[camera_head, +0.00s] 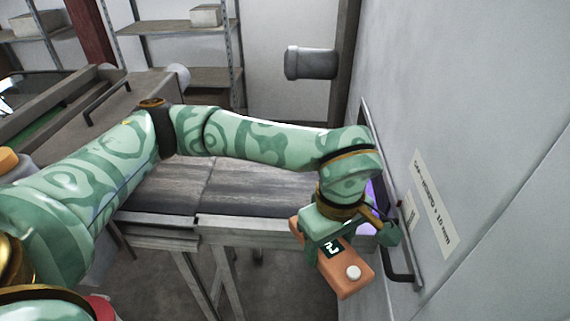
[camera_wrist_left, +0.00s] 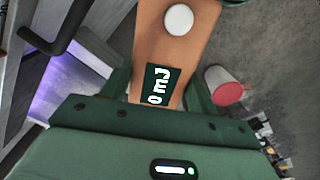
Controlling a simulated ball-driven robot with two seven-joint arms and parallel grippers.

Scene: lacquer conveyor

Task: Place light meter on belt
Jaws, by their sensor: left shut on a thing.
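The light meter is an orange-brown box (camera_head: 352,286) with a white round knob and a small dark display with white characters. My left gripper (camera_head: 342,246) is shut on it and holds it tilted in front of the belt's near rail, beside the grey wall. In the left wrist view the light meter (camera_wrist_left: 187,48) sits between the fingers of the left gripper (camera_wrist_left: 160,88), with its knob end pointing away. The belt (camera_head: 255,184) is a dark, streaked surface behind the meter, partly hidden by my left arm. My right gripper is not in view.
A large grey wall panel (camera_head: 480,130) with a dark handle (camera_head: 400,277) stands close on the right. A purple glow (camera_head: 375,195) shows at the opening where the belt meets it. The belt's metal rail (camera_head: 240,225) runs along its near edge. The visible belt surface is clear.

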